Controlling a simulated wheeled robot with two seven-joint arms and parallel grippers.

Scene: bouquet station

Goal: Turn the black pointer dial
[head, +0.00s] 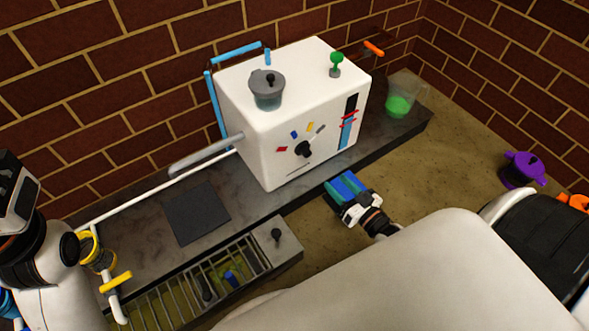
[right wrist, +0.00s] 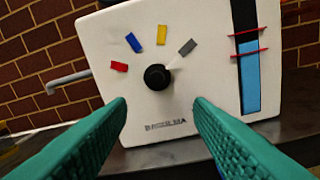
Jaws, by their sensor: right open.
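The black pointer dial (head: 303,149) is on the front face of a white box machine (head: 285,110). In the right wrist view the dial (right wrist: 157,77) is just above the middle. A thin pale pointer seems to reach from it up and right toward the grey mark (right wrist: 187,47). Yellow (right wrist: 161,35), blue (right wrist: 133,42) and red (right wrist: 119,66) marks follow in an arc to the left. My right gripper (head: 345,186) is open and empty, in front of and below the dial, with its green fingers apart and not touching it. My left gripper's fingers do not show.
A lidded grey pot (head: 267,90) and a green knob (head: 336,62) are on the machine's top. A grey pipe (head: 205,154) sticks out at its left. A grated unit (head: 282,245) with a small black knob lies in front. A purple pot (head: 522,169) stands right.

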